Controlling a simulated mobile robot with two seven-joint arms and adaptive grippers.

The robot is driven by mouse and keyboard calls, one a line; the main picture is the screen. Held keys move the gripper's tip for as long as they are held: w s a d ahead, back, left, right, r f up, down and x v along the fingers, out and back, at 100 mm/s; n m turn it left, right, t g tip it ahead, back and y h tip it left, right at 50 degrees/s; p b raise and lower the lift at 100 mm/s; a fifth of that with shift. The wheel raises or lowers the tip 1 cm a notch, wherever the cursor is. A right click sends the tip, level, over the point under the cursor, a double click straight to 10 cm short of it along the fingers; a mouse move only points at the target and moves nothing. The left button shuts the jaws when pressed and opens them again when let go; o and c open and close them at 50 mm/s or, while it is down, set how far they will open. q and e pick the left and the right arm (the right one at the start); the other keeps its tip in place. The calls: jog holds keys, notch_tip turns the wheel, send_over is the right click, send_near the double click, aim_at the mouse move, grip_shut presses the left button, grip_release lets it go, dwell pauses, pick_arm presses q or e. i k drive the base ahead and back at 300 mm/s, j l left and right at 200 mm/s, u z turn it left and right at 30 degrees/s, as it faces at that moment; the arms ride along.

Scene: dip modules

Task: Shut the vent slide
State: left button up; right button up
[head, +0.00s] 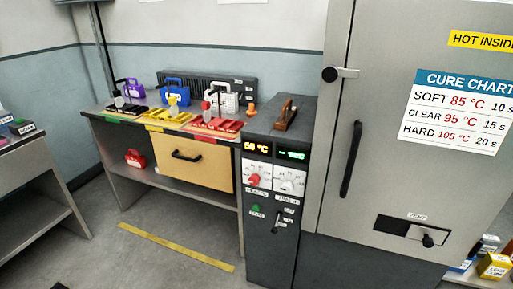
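The vent (391,226) is low on the front of the large grey oven cabinet, under a small VENT label. Its left part shows a dark opening. The vent slide (413,231) is a light plate covering the right part, with a dark knob (428,240) on it. Neither of my grippers is in view.
The grey oven door (375,90) has a dark vertical handle (351,160) and a latch (340,73). A control cabinet (272,245) with displays and dials stands left of it. A workbench (160,185) stands further left. Open floor (140,270) lies in front.

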aim_at(429, 236)
jog(key=z, duration=1.4)
